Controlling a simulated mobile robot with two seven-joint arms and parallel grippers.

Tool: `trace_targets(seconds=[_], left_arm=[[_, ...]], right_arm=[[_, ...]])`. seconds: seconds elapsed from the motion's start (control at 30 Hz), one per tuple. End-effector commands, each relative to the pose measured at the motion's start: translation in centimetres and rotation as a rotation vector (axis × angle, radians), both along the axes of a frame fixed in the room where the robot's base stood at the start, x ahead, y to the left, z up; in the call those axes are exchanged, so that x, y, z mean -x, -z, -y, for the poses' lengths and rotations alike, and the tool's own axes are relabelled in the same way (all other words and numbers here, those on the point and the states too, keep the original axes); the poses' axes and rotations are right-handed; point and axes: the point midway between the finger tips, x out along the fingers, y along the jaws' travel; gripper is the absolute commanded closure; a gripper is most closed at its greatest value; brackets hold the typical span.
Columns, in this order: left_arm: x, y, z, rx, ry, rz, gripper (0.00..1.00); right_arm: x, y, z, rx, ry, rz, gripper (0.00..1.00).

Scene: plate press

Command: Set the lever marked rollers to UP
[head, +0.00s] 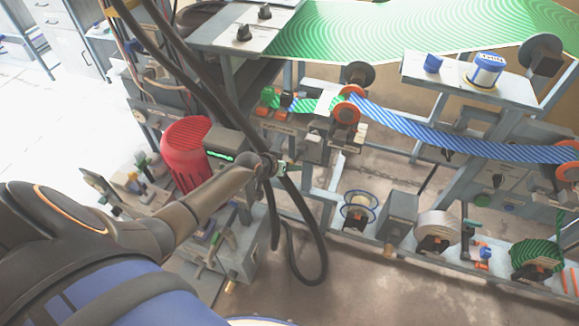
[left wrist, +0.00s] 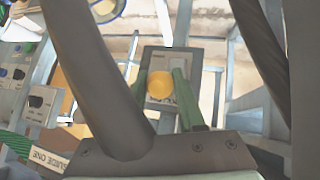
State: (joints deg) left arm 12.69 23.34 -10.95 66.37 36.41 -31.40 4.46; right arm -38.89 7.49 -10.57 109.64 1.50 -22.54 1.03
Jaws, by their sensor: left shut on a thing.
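My left gripper (head: 283,168) is at the end of the arm that reaches in from the left, in front of the machine. In the left wrist view its two green fingers (left wrist: 163,90) are shut on a round yellow-orange knob (left wrist: 158,84). The knob stands in front of a grey plate or box (left wrist: 153,53), with a pale label (left wrist: 160,101) too blurred to read. I cannot tell whether this is the lever marked rollers, or whether it is up or down. In the head view the gripper and cables hide the knob. My right gripper is not in view.
Thick dark cables (head: 310,235) hang close around my left gripper and also cross the left wrist view (left wrist: 95,75). A red ribbed motor (head: 186,150) stands left of it. A blue striped web (head: 440,133) runs right from an orange-rimmed roller (head: 347,112). A "GUIDE ONE" label (left wrist: 50,160) shows lower left.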

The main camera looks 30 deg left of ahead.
Motion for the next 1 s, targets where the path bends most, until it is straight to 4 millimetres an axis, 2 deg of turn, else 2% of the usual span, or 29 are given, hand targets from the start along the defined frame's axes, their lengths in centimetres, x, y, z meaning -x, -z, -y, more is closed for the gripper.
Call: trace_targets(seconds=[0.03, 0.2, 0.23, 0.47, 0.8, 1.0], left_arm=[[-0.6, -0.7, -0.1, -0.001, -0.003, 0.021, 1.0], [-0.6, -0.8, -0.1, -0.001, -0.003, 0.022, 1.0], [-0.6, -0.8, -0.1, -0.001, -0.003, 0.022, 0.6], [-0.4, -0.4, -0.1, -0.001, -0.002, 0.013, 0.34], [0.0, -0.4, -0.1, -0.001, 0.0, 0.006, 0.33], [1.6, -2.1, -0.2, -0.001, 0.001, 0.006, 0.33]], right_arm=[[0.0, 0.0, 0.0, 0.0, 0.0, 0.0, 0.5], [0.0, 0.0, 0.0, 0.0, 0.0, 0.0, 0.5], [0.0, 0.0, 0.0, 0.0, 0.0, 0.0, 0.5], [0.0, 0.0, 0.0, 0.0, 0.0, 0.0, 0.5], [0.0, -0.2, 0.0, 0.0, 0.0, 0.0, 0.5], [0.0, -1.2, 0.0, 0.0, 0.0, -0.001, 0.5]])
